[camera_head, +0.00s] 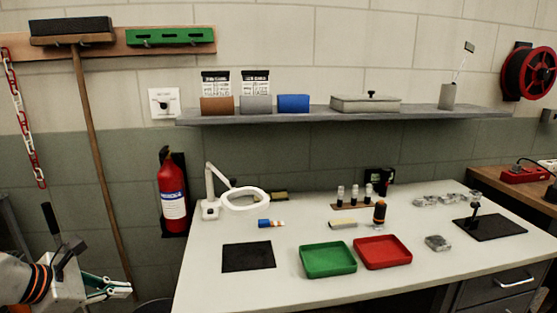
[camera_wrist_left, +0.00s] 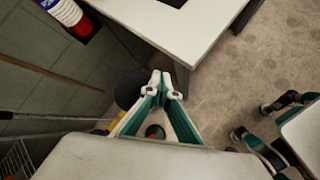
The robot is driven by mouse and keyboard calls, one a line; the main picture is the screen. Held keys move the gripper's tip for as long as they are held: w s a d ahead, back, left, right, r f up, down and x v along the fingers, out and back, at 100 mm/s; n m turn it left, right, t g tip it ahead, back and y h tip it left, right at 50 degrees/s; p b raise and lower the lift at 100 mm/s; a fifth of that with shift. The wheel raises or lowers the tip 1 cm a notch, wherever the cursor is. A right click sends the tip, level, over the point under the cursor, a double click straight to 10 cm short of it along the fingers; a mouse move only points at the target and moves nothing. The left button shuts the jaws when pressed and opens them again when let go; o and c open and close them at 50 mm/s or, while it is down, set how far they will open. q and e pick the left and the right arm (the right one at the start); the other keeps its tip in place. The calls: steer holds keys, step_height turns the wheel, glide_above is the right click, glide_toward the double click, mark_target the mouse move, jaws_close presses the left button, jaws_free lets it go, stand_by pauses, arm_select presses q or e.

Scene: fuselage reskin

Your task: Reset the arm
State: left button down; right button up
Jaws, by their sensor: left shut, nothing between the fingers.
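My left gripper (camera_head: 128,288) shows at the lower left of the head view, to the left of the workbench and apart from it. In the left wrist view the left gripper (camera_wrist_left: 160,84) has its fingertips together, with nothing between them. It hangs over the floor beside the bench corner. My left arm comes in from the left edge of the head view. My right gripper is not in the head view.
The white workbench (camera_head: 300,286) holds a green tray (camera_head: 328,260), a red tray (camera_head: 382,252), a black mat (camera_head: 248,256) and a ring lamp (camera_head: 245,198). A red extinguisher (camera_head: 172,195) and a broom (camera_head: 97,160) are near my left arm. A dark bin (camera_wrist_left: 130,88) stands below the gripper.

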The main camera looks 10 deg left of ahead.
arm_select(q)
steer(key=s+d+f+n+t+h+p, duration=0.25)
steer(key=d+n+h, duration=0.75)
steer(key=d, duration=0.5)
steer(key=s+a+f+n+t+y+p, duration=0.15)
steer(key=f+n+y, duration=0.45)
steer(key=n, duration=0.6)
steer(key=s+f+n+t+y, duration=0.2)
steer(key=f+n+t+y, duration=0.15)
steer(key=f+n, duration=0.65)
steer(key=s+d+f+n+g, duration=0.5)
steer(key=s+d+f+n, duration=0.3)
steer(key=s+f+n, duration=0.1)
steer(key=shift+s+f+n+g+y+p, duration=0.35)
steer(key=shift+f+y, duration=0.1)
steer(key=shift+f, duration=0.15)
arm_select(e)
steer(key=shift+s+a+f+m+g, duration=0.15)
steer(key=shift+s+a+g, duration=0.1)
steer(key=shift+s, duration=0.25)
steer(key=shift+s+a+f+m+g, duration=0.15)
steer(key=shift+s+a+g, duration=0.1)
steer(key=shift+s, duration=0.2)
arm_select(q)
steer(key=shift+w, duration=0.1)
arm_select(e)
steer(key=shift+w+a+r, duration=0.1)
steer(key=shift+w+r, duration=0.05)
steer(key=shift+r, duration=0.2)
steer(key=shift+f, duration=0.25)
